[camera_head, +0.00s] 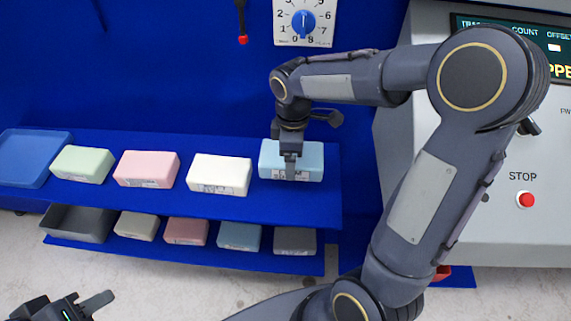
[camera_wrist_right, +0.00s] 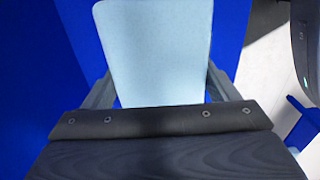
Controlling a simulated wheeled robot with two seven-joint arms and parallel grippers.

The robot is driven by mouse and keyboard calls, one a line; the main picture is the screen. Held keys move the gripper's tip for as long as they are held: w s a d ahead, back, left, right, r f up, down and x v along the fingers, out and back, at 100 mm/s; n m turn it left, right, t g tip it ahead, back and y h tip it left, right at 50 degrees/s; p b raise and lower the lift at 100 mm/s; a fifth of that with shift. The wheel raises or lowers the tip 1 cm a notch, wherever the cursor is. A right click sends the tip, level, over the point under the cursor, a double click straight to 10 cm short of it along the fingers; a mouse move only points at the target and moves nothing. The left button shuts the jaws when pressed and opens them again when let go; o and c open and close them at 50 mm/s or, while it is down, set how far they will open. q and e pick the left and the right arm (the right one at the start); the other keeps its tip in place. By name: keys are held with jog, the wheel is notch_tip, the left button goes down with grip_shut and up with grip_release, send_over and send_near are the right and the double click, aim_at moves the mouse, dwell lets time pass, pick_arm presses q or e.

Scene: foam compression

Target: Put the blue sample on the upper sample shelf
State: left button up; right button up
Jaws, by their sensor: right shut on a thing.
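The light blue sample (camera_head: 308,160) is at the right end of the upper sample shelf (camera_head: 328,200), beside the white block. It shows large in the right wrist view (camera_wrist_right: 155,50), between the two fingers. My right gripper (camera_head: 290,170) comes down on the sample from above and is shut on it. I cannot tell whether the sample's underside touches the shelf. My left gripper (camera_head: 90,303) is at the lower left of the head view, empty, with its fingers apart.
The upper shelf also holds a white block (camera_head: 220,174), a pink block (camera_head: 146,169), a green block (camera_head: 82,164) and a blue tray (camera_head: 35,158). The lower shelf (camera_head: 200,252) holds several blocks and a grey tray (camera_head: 78,223). A grey machine (camera_head: 480,225) stands at right.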

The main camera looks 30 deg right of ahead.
jog(key=shift+f, duration=2.5)
jog(key=shift+f, duration=0.1)
jog(key=o, duration=0.9)
notch_tip(320, 180, up, 12)
jog(key=shift+f+p, duration=0.25)
jog(key=shift+p, duration=0.05)
jog(key=shift+s+r, duration=0.1)
jog(key=shift+r, duration=0.2)
jog(key=s+a+m+t+y, duration=0.1)
jog(key=s+m+t, duration=0.1)
jog(key=s+m, duration=0.2)
jog(key=s+a+m+t+y, duration=0.1)
jog(key=s+m, duration=0.4)
jog(key=s, duration=0.2)
jog(key=s+a+m+t+y, duration=0.1)
jog(key=s+m+t, duration=0.1)
jog(key=s+m, duration=0.2)
jog(key=shift+s+a+f+m+t+y, duration=0.15)
jog(key=shift+s+y, duration=0.05)
jog(key=shift+s, duration=0.5)
jog(key=shift+s+a+f+m+t+y, duration=0.1)
jog(key=shift+s+m+t+y, duration=0.1)
jog(key=shift+s, duration=0.45)
